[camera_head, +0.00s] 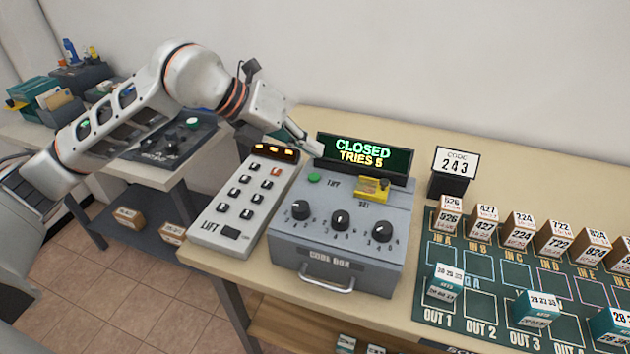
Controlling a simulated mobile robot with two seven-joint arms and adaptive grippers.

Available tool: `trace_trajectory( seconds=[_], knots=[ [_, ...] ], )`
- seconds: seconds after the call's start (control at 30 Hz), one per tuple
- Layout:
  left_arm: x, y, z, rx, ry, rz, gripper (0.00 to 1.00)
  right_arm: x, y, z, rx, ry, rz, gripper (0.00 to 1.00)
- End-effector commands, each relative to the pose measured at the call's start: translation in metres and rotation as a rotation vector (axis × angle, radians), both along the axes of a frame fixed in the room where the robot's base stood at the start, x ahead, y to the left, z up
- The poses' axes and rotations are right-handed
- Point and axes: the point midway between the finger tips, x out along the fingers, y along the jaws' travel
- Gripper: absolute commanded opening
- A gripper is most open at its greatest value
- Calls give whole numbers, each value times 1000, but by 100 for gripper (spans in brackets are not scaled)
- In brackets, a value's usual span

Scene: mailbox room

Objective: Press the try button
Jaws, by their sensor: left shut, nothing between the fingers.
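The grey code box (342,236) stands on the table, with a handled drawer front and three black dials in a row. The green try button (314,178) is on its top left, with lettering beside it. A display (364,157) behind it reads "CLOSED" and "TRIES 5". My left gripper (316,150) is shut and empty; its fingertips are just above and behind the green button, near the display's left edge, and appear apart from the button. My right gripper is not in view.
A white keypad unit (245,203) stands left of the box. A yellow part (372,188) sits on the box's right top. A "CODE 243" sign (456,164) stands to the right, beside a green mat (468,255) with small numbered boxes.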

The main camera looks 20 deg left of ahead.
Motion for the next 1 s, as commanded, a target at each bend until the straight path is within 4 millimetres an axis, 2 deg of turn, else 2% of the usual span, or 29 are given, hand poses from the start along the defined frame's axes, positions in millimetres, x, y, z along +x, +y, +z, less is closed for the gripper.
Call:
trace_trajectory(
  seconds=[0.03, 0.27, 0.57, 1.0],
  knots=[
    [0, 0, -15, 0, 7, 0, 0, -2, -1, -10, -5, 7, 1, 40],
    [0, 0, -34, 0, 4, 1, 0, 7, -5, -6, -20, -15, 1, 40],
    [0, 0, -34, 0, 0, 0, 0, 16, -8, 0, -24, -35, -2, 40],
    [0, 0, -34, 0, 1, 1, 0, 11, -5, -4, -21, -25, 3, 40]
  ],
)
